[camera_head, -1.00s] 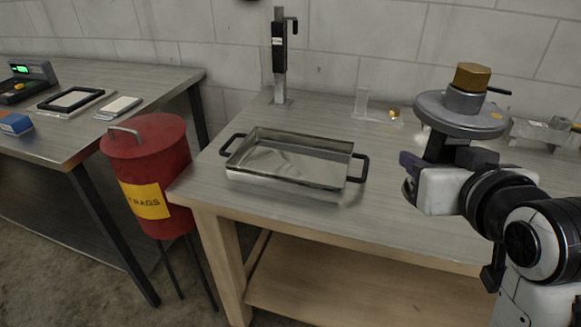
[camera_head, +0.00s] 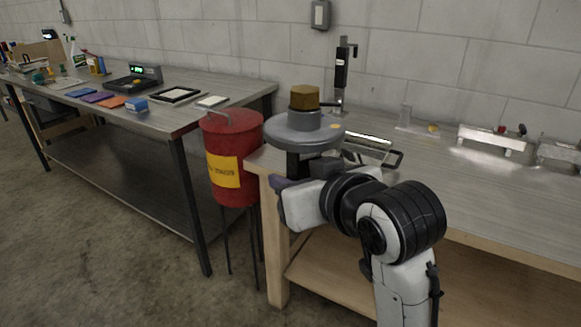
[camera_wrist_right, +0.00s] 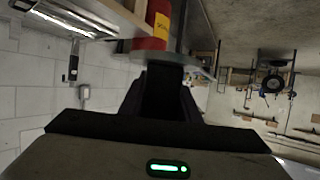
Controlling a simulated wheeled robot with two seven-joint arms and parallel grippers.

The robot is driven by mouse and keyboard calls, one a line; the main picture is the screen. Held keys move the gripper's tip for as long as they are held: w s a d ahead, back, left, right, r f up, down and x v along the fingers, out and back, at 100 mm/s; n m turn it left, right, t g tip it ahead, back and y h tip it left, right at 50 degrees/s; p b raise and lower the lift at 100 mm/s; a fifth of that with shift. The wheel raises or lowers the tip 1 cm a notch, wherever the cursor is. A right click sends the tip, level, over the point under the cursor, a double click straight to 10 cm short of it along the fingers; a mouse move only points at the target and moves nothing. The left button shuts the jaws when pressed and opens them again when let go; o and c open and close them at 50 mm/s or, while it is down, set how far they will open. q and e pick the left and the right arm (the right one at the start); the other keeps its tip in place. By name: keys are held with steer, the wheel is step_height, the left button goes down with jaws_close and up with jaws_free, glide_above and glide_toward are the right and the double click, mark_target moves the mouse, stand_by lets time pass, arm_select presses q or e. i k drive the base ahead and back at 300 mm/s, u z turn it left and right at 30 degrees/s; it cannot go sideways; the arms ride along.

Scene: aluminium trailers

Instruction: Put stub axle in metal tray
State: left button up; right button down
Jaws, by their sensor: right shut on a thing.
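The stub axle (camera_head: 303,134) is a grey round flange with a bronze hex block on top. My right gripper (camera_head: 298,168) is shut on its lower part and holds it upright, in the air near the bench's left end. In the right wrist view, my right gripper (camera_wrist_right: 165,80) has dark fingers in front of the flange edge. The metal tray (camera_head: 372,138) is on the bench behind the axle and my arm, which hide most of it; its right black handle shows. In the right wrist view, the tray (camera_wrist_right: 62,17) is at the top left. My left gripper is not in view.
A red bin (camera_head: 233,160) on legs stands left of the bench (camera_head: 470,195). A black upright device (camera_head: 342,70) stands behind the tray. A metal fixture (camera_head: 492,138) is at the back right. The bench's right middle is clear. Another table (camera_head: 190,118) stands at left.

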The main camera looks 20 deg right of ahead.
mark_target(343, 155)
steer(key=u, duration=0.2)
steer(key=k, duration=0.3)
steer(key=u, duration=0.8)
steer(key=i, duration=1.25)
steer(key=z, duration=0.55)
steer(key=i, duration=0.85)
steer(key=z, duration=1.25)
steer(key=i, duration=0.55)
steer(key=z, duration=0.6)
